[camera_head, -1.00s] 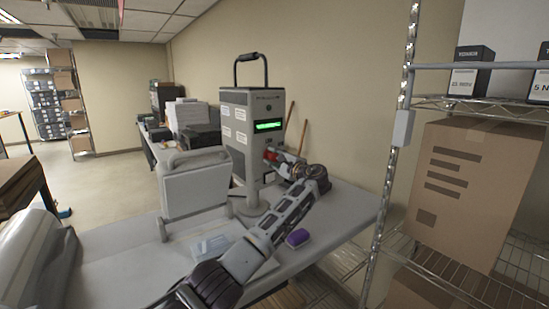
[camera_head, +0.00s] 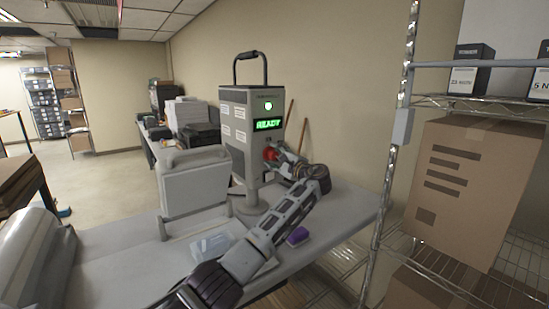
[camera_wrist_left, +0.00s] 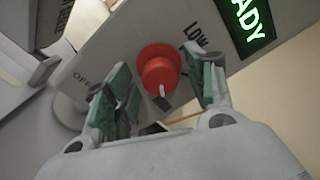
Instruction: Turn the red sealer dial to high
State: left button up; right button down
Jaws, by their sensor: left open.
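The red dial (camera_head: 269,154) is on the front of the grey sealer (camera_head: 238,150). Its screen (camera_head: 268,124) reads READY in green, with a round green light above. In the left wrist view the red dial (camera_wrist_left: 160,66) has a white pointer mark at its lower edge, pointing down in the picture, away from the LOW and OFF labels. No HIGH label can be read. My left gripper (camera_head: 277,151) is open at the dial; in the wrist view its green-padded fingers (camera_wrist_left: 162,90) stand either side of the dial, with visible gaps. My right gripper is out of view.
The sealer stands on a grey table (camera_head: 110,265). A purple block (camera_head: 298,236) and a clear tray (camera_head: 212,246) lie near my left arm. A grey panel (camera_head: 195,188) stands left of the sealer. A wire shelf with a cardboard box (camera_head: 475,190) is at right.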

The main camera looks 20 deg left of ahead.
pick_arm(q)
jog(key=v, duration=1.1)
jog(key=shift+d+f, duration=0.1)
jog(key=shift+f, duration=0.05)
